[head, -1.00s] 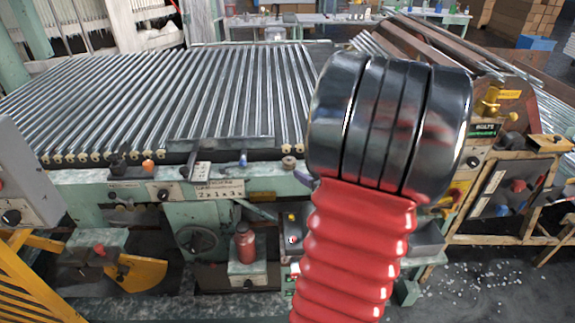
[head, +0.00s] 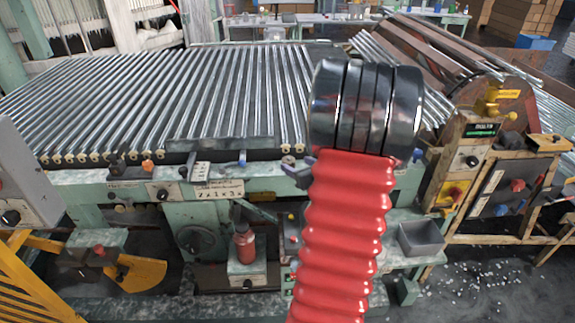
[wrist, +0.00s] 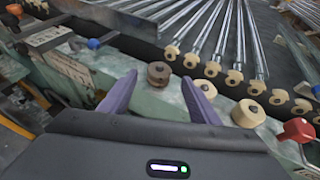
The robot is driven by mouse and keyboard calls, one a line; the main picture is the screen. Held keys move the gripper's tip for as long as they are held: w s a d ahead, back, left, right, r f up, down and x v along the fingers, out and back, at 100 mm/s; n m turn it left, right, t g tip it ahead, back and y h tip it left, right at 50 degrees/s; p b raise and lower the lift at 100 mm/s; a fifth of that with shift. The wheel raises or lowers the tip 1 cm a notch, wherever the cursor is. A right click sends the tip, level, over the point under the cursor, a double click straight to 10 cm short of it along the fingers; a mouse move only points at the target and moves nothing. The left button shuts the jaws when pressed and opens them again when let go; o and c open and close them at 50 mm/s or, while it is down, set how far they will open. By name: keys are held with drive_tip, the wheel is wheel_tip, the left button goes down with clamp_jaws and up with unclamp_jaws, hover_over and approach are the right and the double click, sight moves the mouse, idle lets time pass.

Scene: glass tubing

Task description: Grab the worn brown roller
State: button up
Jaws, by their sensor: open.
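The worn brown roller (wrist: 158,74) stands on the green machine ledge in the wrist view, darker than the tan rollers near it. It also shows in the head view (head: 288,161), just left of my arm. My gripper (wrist: 159,79) is open, with its two purple fingers apart. In the wrist view the roller appears between the fingertips, with gaps on both sides; I cannot tell how far ahead of them it is. In the head view my arm hides most of the gripper.
A tan roller (wrist: 248,113) sits right of the right finger, with a red knob (wrist: 298,130) beyond it. Glass tubes (head: 200,95) end in tan rollers behind the ledge. A blue-tipped lever (wrist: 97,42) stands to the left. A grey bin (head: 421,238) is right of my arm.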

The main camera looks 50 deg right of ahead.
sight(290, 162)
drive_tip(key=shift+x, duration=2.6)
drive_tip(key=shift+c, duration=0.6)
drive_tip(key=c, duration=1)
wheel_tip(290, 162, up, 10)
